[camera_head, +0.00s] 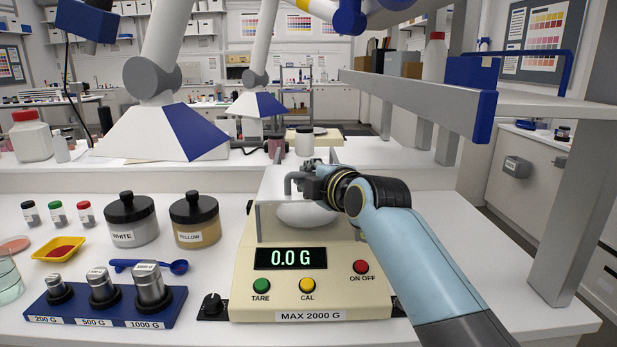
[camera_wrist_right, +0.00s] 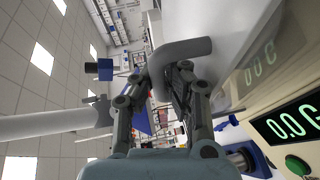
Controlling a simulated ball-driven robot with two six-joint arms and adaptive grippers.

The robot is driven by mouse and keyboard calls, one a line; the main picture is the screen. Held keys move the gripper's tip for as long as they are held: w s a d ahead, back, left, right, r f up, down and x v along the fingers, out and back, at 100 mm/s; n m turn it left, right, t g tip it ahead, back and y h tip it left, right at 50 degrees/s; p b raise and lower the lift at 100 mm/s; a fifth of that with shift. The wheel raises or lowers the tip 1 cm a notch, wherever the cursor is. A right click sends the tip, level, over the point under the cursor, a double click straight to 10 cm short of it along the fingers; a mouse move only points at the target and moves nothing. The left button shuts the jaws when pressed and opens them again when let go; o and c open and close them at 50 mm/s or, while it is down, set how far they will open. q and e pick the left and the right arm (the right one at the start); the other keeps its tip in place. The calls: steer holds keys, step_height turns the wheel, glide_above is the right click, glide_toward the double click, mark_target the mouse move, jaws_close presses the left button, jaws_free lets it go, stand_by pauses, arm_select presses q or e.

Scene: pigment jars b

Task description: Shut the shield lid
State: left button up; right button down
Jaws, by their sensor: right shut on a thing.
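The cream balance (camera_head: 310,275) stands at the middle of the bench, its display reading 0.0 G. A pale box-like shield (camera_head: 268,222) stands on it around a round white pan (camera_head: 306,214). The shield's lid (camera_head: 282,176) looks flat or nearly flat across the top; I cannot tell whether it rests fully on the walls. My right gripper (camera_head: 314,183) is shut on the lid's grey bent handle (camera_head: 292,179). The handle (camera_wrist_right: 180,50) also shows between the fingers (camera_wrist_right: 180,80) in the right wrist view. My left gripper is not in view.
A white jar (camera_head: 131,220) and a yellow jar (camera_head: 194,218) stand left of the balance. A blue weight stand (camera_head: 105,310) and a blue spoon (camera_head: 150,265) are in front of them. A grey shelf (camera_head: 430,92) overhangs at right. The bench right of my arm is clear.

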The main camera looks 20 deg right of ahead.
steer(key=shift+f, duration=0.15)
steer(key=c, duration=1.7)
jaws_free()
steer(key=shift+s, duration=0.1)
steer(key=shift+c, duration=0.2)
steer(key=shift+o, duration=0.7)
steer(key=shift+s+a, duration=0.1)
steer(key=shift+s, duration=0.3)
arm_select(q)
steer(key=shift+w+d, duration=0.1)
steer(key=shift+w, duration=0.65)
arm_select(e)
steer(key=v, duration=1.1)
steer(key=shift+s, duration=0.3)
